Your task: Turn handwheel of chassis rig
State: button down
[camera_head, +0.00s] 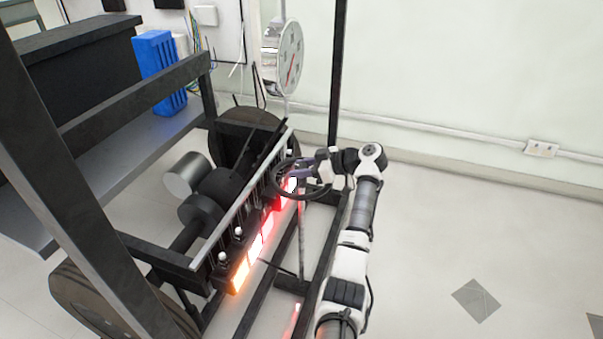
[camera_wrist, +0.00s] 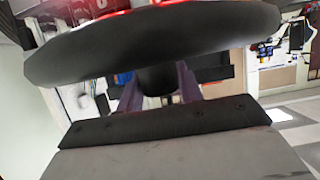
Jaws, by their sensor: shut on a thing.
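The chassis rig (camera_head: 190,262) is a dark metal frame with tyres and a row of glowing red and orange lights. Its handwheel (camera_head: 277,189) is a thin black ring at the rig's right end. My gripper (camera_head: 308,188) reaches in from the right and is shut at the handwheel. In the wrist view the black rim of the handwheel (camera_wrist: 150,45) crosses close in front of the camera. The purple fingers of my gripper (camera_wrist: 157,88) stand on both sides of a dark part under the rim. The exact contact is partly hidden by the rim.
A round dial gauge (camera_head: 289,58) stands behind the handwheel. A dark upright post (camera_head: 338,75) rises near my arm. A blue container (camera_head: 160,72) sits on the rig's shelf. The floor (camera_head: 480,230) to the right is clear.

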dwell(0.4)
jog(key=c, duration=0.9)
grip_release()
jog(key=b+v, duration=0.1)
jog(key=v, duration=1.3)
